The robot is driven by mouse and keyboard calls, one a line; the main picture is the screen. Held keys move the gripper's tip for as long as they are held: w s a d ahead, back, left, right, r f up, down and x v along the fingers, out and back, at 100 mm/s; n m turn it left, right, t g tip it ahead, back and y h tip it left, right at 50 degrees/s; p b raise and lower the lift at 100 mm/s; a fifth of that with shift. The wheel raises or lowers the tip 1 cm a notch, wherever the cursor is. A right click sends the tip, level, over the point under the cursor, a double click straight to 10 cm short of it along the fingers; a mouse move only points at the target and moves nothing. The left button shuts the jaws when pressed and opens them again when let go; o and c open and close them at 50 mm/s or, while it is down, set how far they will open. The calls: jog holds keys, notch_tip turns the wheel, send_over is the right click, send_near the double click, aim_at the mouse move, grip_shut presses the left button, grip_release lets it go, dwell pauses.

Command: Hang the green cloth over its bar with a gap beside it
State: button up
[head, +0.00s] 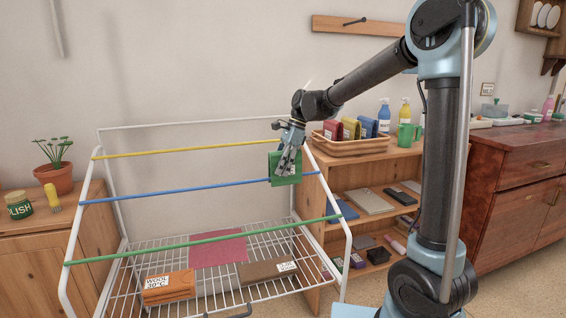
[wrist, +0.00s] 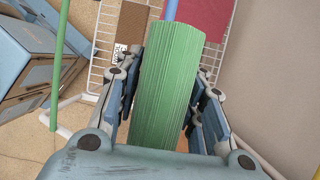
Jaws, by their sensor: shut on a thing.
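My gripper (head: 288,163) is shut on the green cloth (head: 273,168), which hangs as a flat upright square at the rack's right side. The wrist view shows the cloth (wrist: 168,85) folded in fine layers between the fingers. The white rack has a yellow bar (head: 200,148) at the back, a blue bar (head: 165,190) in the middle and a green bar (head: 170,246) in front. In the head view the cloth covers part of the blue bar; I cannot tell whether they touch. The green bar (wrist: 60,65) is bare and stands left of the cloth in the wrist view.
On the wire shelf lie a red cloth (head: 218,251), an orange folded stack (head: 168,288) labelled wool and a brown folded stack (head: 262,271). A wooden shelf unit with a basket (head: 350,146) stands close on the right. A potted plant (head: 60,175) stands on the left dresser.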

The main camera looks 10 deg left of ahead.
notch_tip(320, 180, down, 8)
dwell(0.8)
jog(key=shift+r, duration=0.1)
jog(key=o, duration=0.9)
jog(key=shift+r, duration=3.5)
